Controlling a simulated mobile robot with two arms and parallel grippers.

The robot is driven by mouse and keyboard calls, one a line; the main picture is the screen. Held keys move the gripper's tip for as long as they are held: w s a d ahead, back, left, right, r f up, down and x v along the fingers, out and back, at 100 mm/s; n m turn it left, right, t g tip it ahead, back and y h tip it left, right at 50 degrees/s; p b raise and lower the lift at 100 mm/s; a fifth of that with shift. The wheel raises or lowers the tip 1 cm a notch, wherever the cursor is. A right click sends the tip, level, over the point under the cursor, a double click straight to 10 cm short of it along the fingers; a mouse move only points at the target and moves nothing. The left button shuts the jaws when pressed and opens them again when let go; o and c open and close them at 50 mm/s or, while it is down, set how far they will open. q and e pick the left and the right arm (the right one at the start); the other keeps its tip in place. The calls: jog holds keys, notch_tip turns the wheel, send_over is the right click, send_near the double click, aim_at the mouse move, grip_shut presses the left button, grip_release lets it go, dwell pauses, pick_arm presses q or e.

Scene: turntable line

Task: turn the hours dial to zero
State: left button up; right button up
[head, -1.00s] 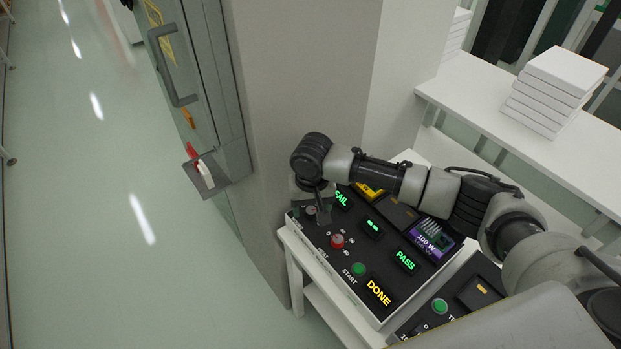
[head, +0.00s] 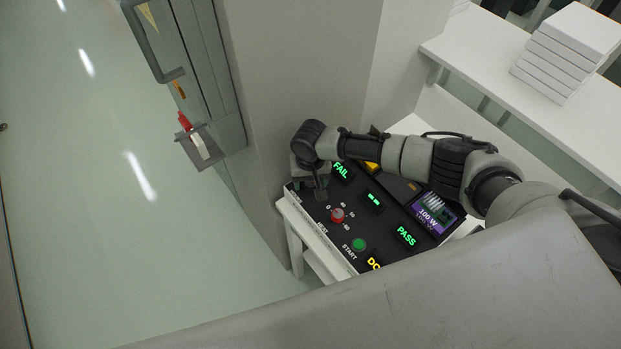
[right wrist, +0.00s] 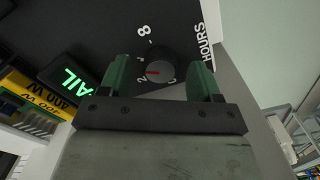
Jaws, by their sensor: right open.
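The hours dial (right wrist: 162,69) is a dark round knob with a red pointer mark. It shows in the right wrist view beside the printed word HOURS, with 2 and 0 at its near side and 8 farther away. The red mark points left, roughly toward the 2, not at the 0. My right gripper (right wrist: 160,76) is open, its green fingers on either side of the dial; I cannot tell whether they touch it. In the head view my right gripper (head: 318,187) is over the panel's far left corner and hides the dial. My left gripper is not in view.
White boxes (head: 565,50) are stacked on a shelf.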

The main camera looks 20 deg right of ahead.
jog(key=shift+s+f, duration=0.1)
jog(key=shift+f, duration=0.1)
jog(key=shift+c, duration=0.7)
jog(key=c, duration=0.8)
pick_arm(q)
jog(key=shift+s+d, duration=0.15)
